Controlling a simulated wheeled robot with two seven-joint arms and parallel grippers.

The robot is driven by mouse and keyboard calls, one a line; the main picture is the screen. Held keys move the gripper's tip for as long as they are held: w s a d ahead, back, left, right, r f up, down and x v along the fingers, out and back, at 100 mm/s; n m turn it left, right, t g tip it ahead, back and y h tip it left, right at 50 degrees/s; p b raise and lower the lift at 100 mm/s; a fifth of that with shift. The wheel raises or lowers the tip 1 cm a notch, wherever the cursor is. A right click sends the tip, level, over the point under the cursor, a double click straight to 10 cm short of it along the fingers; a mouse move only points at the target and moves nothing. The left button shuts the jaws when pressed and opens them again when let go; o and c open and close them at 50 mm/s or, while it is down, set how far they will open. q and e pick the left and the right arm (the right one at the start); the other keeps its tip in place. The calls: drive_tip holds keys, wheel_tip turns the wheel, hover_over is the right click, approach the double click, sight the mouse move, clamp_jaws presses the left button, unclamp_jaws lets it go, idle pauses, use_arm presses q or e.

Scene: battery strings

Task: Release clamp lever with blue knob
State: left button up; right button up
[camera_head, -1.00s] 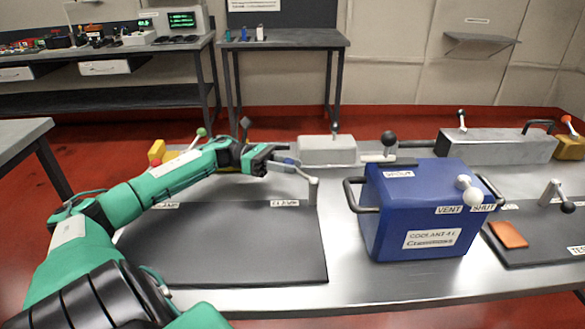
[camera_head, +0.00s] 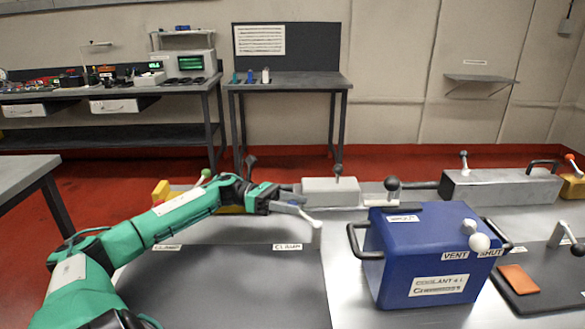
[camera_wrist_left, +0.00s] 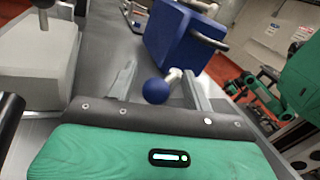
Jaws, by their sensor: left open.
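The blue knob (camera_wrist_left: 155,90) of the clamp lever shows in the left wrist view, on a silver lever arm (camera_wrist_left: 173,75). In the head view the lever's grey post (camera_head: 316,237) stands behind the dark mat's right corner, and the knob is hidden by the gripper. My left gripper (camera_head: 303,212) is open at the lever. In the left wrist view its two fingers (camera_wrist_left: 163,88) stand on either side of the knob; I cannot tell whether they touch it.
A blue coolant box (camera_head: 400,262) with handles and a white-knobbed lever stands right of the lever. A pale block (camera_head: 330,191) with a dark-knobbed lever lies behind. The dark mat (camera_head: 235,290) in front is bare. A black-knobbed lever (camera_head: 391,185) stands behind the box.

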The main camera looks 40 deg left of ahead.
use_arm(q)
wheel_tip(320, 180, up, 19)
drive_tip(key=shift+p, duration=0.4)
use_arm(e)
drive_tip(key=shift+s+d+f+g, duration=0.2)
drive_tip(key=shift+s+d+g, duration=0.1)
drive_tip(key=shift+d, duration=0.2)
